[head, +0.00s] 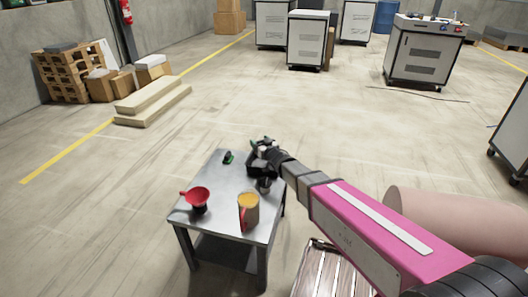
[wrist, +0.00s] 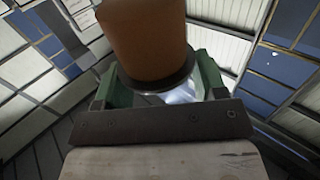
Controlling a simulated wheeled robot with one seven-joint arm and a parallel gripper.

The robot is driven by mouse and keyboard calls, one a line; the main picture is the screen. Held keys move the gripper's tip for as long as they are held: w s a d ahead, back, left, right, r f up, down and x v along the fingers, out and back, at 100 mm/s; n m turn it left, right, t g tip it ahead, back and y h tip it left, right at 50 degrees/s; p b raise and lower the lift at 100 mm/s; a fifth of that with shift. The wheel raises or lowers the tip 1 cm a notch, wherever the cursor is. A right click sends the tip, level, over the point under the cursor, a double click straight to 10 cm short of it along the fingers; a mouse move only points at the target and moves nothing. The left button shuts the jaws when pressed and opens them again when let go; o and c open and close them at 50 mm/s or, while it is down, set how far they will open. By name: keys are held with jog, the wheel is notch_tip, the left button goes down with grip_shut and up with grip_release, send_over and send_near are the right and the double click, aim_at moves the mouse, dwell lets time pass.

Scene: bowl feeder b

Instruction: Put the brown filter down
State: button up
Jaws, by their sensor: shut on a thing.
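The brown filter (wrist: 148,40) fills the top middle of the wrist view as a brown cylinder with a dark rim at its lower end. My gripper (wrist: 155,88) is shut on it, with green finger parts on both sides near the rim. In the head view my gripper (head: 262,146) is small and dark, at the far right corner of the small metal table (head: 222,219). I cannot make out the brown filter there, nor whether it touches the table.
A red funnel-like piece (head: 197,196) on a dark base stands at the table's left. A mug-like container (head: 249,206) with yellow-orange contents and a red handle stands near the front. A small green-and-black item (head: 228,157) lies at the back left. The table's middle is bare.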

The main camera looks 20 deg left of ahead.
jog(key=shift+w+d+f, duration=0.65)
jog(key=shift+w+f, duration=0.05)
jog(key=shift+w, duration=0.1)
jog(key=shift+f, duration=1.9)
jog(key=shift+f, duration=0.4)
jog(key=shift+f, duration=0.2)
jog(key=o, duration=0.9)
jog(key=shift+o, duration=0.2)
jog(key=shift+r, duration=0.15)
